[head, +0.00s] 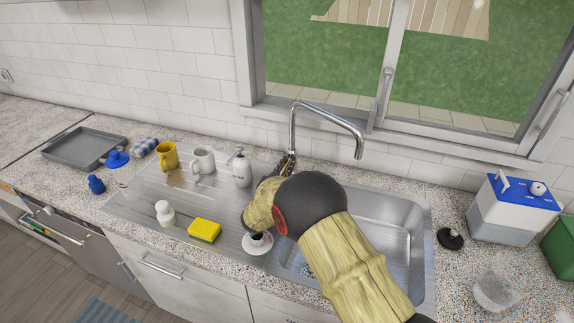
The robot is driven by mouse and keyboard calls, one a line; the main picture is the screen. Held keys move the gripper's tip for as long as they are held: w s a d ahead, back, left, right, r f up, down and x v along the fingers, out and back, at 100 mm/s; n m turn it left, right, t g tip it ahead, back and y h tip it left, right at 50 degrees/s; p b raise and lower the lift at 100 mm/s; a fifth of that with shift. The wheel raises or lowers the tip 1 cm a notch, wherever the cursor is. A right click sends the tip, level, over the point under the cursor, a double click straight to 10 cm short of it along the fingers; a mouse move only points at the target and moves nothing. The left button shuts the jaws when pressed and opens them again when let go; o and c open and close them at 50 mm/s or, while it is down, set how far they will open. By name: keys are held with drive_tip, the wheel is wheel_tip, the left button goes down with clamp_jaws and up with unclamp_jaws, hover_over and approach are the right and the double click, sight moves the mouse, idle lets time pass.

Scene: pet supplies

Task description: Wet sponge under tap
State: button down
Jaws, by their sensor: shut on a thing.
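The yellow sponge (204,231) with a dark underside lies on the ribbed drainboard (140,207), left of the sink basin. The chrome tap (327,116) rises behind the sink, and its spout arches right over the basin. My gripper (285,166) is at the base of the tap, shut on the tap there. My own arm hides most of the gripper and the tap's lower part, so the exact grip is hard to see. No water shows at the spout. The steel sink basin (402,240) is partly hidden by my arm.
A yellow mug (166,156), a grey-white mug (203,160) and a soap dispenser (241,168) stand behind the sponge. A white bottle (165,213) is left of it. A white dish with a black top (257,243) is right. A blue-lidded box (512,208) stands far right.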

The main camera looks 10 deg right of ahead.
idle(0.3)
drive_tip(key=shift+r+p, duration=0.2)
drive_tip(key=shift+p, duration=0.3)
drive_tip(key=shift+r+g+y+p, duration=0.1)
drive_tip(key=shift+g+y+p, duration=0.4)
drive_tip(key=shift+p, duration=0.45)
drive_tip(key=c, duration=1.8)
unclamp_jaws()
